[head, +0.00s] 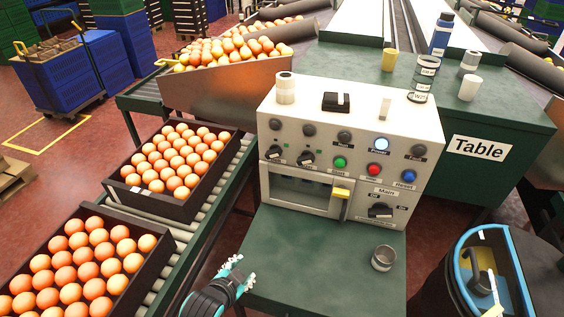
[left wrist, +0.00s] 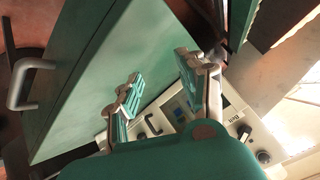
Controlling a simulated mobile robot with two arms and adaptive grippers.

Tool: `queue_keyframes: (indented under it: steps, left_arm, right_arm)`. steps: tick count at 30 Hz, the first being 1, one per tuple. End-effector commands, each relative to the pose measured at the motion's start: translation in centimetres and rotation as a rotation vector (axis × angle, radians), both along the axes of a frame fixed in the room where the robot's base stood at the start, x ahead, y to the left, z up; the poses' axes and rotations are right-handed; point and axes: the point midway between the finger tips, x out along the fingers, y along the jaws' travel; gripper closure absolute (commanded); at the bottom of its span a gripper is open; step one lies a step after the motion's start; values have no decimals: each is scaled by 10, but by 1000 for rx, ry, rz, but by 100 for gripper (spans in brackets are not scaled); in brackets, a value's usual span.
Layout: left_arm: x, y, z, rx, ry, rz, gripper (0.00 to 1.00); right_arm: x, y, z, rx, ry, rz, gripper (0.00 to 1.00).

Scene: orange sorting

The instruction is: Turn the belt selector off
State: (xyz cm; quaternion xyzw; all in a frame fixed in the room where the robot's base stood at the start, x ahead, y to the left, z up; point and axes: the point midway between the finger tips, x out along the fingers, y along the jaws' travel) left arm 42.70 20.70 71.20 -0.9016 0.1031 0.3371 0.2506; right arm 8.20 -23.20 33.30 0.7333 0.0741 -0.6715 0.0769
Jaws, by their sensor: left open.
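The cream control box (head: 350,115) stands on the green table. Its front has two black selector knobs at the left (head: 274,153) and (head: 306,158), and a larger Main knob (head: 380,210) at lower right. My left gripper (head: 243,270) is open and empty, in front of the table's left front edge, apart from the box. In the left wrist view the open fingers (left wrist: 160,88) have the box panel and a dark knob (left wrist: 243,132) beyond them. My right gripper is not in view.
Trays of oranges (head: 172,205) lie on the roller conveyor (head: 205,195) at left. A blue-rimmed bin (head: 464,245) stands at right.

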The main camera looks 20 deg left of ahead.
Motion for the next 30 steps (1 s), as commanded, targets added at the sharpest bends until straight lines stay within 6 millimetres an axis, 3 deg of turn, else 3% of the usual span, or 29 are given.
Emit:
queue_keyframes:
  steps: [3, 6, 9, 12, 20, 30]
  left_arm:
    - [42, 2, 47, 120, -233, -83, 60]
    - [67, 2, 92, 241, -423, -139, 60]
    - [82, 2, 133, 357, -583, -174, 60]
    - [89, 2, 160, 441, -686, -190, 60]
    - [114, 1, 172, 473, -725, -194, 60]
    - [187, -2, 172, 471, -722, -194, 60]
  right_arm:
    - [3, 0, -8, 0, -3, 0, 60]
    - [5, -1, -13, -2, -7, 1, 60]
    - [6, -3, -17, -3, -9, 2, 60]
    - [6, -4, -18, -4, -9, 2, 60]
    - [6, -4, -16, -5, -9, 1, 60]
    - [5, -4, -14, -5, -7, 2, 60]
